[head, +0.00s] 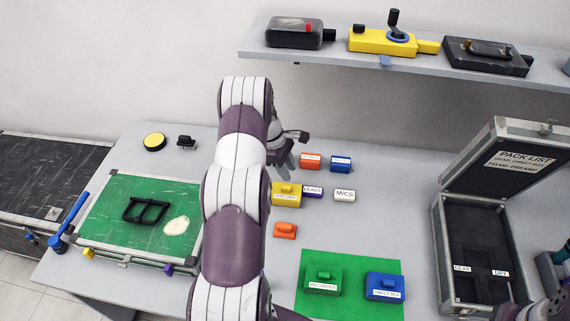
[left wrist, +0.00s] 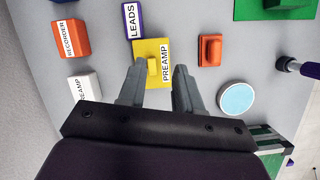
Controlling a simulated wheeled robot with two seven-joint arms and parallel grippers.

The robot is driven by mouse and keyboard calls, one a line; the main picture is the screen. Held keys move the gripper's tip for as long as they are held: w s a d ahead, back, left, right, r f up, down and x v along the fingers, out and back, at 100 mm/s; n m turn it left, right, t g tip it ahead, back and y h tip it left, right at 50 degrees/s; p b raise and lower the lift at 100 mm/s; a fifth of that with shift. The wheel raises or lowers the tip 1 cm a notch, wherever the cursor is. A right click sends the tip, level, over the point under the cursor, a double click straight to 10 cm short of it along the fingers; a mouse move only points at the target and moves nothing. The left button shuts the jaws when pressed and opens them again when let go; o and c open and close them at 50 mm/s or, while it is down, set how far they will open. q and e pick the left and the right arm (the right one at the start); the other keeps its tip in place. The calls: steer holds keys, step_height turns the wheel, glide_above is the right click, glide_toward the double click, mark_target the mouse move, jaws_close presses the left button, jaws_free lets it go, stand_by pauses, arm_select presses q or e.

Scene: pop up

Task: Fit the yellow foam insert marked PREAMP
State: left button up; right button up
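The yellow foam insert marked PREAMP (head: 284,199) lies on the table beside my left arm, which partly covers it in the head view. It also shows in the left wrist view (left wrist: 148,50), with a raised grip on top. My left gripper (head: 284,160) is open and empty; in the left wrist view its fingers (left wrist: 158,82) point at the yellow insert, which lies just ahead of them. The open case (head: 440,225) stands at the right, its dark interior tagged GEAR and DRY. Its lid label (head: 522,160) reads PACK LIST, direct box, foam preamp.
Near the insert are a purple LEADS block (head: 313,191), white MICS block (head: 344,195), orange block (head: 285,231) and a white block (left wrist: 84,88). A green mat (head: 350,262) holds a green recorder (head: 323,279) and blue direct box (head: 385,287). A shelf (head: 400,58) overhangs the back.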

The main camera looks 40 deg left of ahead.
mark_target(285, 187)
arm_select(q)
steer(key=a+f+n, duration=0.2)
steer(key=a, duration=0.1)
steer(key=s+a+f+n+t, duration=0.1)
steer(key=shift+a+f+h, duration=0.25)
steer(key=shift+a+h, duration=0.05)
steer(key=shift+a, duration=0.05)
steer(key=shift+d+f, duration=0.2)
steer(key=shift+d, duration=0.1)
steer(key=b+x, duration=0.2)
steer(key=x, duration=0.1)
steer(key=b+x, duration=0.1)
steer(key=x, duration=0.2)
steer(key=shift+a+b, duration=0.2)
steer(key=shift+b, duration=0.2)
steer(key=shift+w+d+f+b, duration=0.2)
steer(key=shift+d+f+b, duration=0.2)
steer(key=shift+f, duration=0.15)
steer(key=shift+r, duration=0.1)
steer(key=shift+c, duration=0.6)
steer(key=shift+s, duration=0.15)
steer(key=c, duration=0.5)
jaws_close()
arm_select(e)
steer(key=f, duration=0.3)
steer(key=shift+s+f, duration=0.3)
steer(key=shift+f, duration=0.1)
